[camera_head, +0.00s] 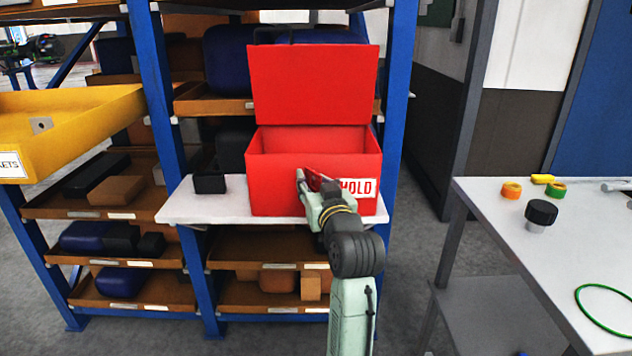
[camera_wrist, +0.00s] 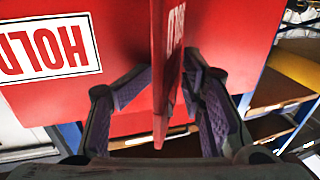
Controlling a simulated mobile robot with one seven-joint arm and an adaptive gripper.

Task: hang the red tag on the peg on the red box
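The red box (camera_head: 275,180) stands on a white shelf with its lid (camera_head: 312,85) raised and its inside showing. A white HOLD label is on its front, partly covered by my gripper in the head view. The box front also fills the upper part of the wrist view (camera_wrist: 115,25). My gripper (camera_head: 310,180) is in front of the box's front face. Its fingers (camera_wrist: 168,75) close on both sides of the thin red tag (camera_wrist: 160,105), seen nearly edge-on with part of its lettering. I cannot make out the peg. Whether the tag touches the box is unclear.
The white shelf (camera_head: 215,205) carries a small black bin (camera_head: 208,183) left of the box. Blue rack posts (camera_head: 400,75) flank it. A yellow tray (camera_head: 70,120) juts out at left. A white table (camera_head: 580,240) with small parts stands at right.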

